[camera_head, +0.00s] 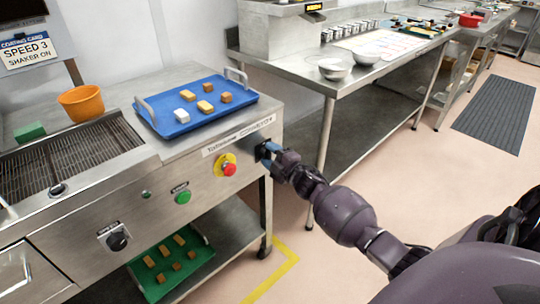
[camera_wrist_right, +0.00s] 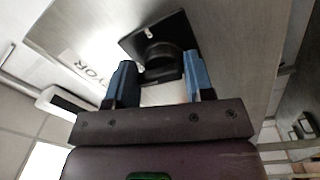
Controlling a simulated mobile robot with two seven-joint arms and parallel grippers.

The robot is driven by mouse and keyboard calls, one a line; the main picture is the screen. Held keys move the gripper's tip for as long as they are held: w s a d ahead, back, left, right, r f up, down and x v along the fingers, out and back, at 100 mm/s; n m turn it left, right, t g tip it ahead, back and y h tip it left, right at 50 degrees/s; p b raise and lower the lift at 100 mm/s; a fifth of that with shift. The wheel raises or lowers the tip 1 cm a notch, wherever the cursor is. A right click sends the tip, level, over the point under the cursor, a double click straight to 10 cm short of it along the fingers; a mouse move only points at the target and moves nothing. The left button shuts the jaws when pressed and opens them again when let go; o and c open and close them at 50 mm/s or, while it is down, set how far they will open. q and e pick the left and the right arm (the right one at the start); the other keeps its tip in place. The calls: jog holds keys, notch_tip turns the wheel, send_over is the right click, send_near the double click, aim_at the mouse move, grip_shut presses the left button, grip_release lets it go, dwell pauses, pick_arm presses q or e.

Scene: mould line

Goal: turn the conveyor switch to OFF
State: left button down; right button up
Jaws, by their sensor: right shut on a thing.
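The conveyor switch (camera_wrist_right: 163,58) is a black rotary knob on a dark square plate, at the right end of the steel machine's front panel. It shows as a dark patch in the head view (camera_head: 262,151), mostly covered by my gripper. My right gripper (camera_head: 271,150) is at the switch, its blue fingers on either side of the knob in the wrist view (camera_wrist_right: 160,68), shut on it. A small white mark shows on the plate above the knob; I cannot read the switch's position. My left gripper is not in view.
A red stop button (camera_head: 229,169), a green button (camera_head: 183,197) and another black knob (camera_head: 117,240) sit on the same panel. A blue tray (camera_head: 180,128) with small blocks and an orange bowl (camera_head: 82,102) stand above. Open floor lies right of the machine.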

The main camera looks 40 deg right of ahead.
jog(key=shift+s+a+f+n, duration=0.15)
jog(key=shift+a+f+n, duration=0.1)
jog(key=shift+f+n, duration=0.45)
jog(key=o, duration=0.7)
jog(key=shift+d+r, duration=0.1)
jog(key=shift+d+r, duration=0.1)
jog(key=shift+r, duration=0.2)
jog(key=s, duration=0.3)
jog(key=s+p, duration=0.1)
jog(key=s, duration=0.3)
jog(key=s+d, duration=0.1)
jog(key=s, duration=0.2)
jog(key=shift+s+f, duration=0.25)
jog(key=shift+f, duration=0.1)
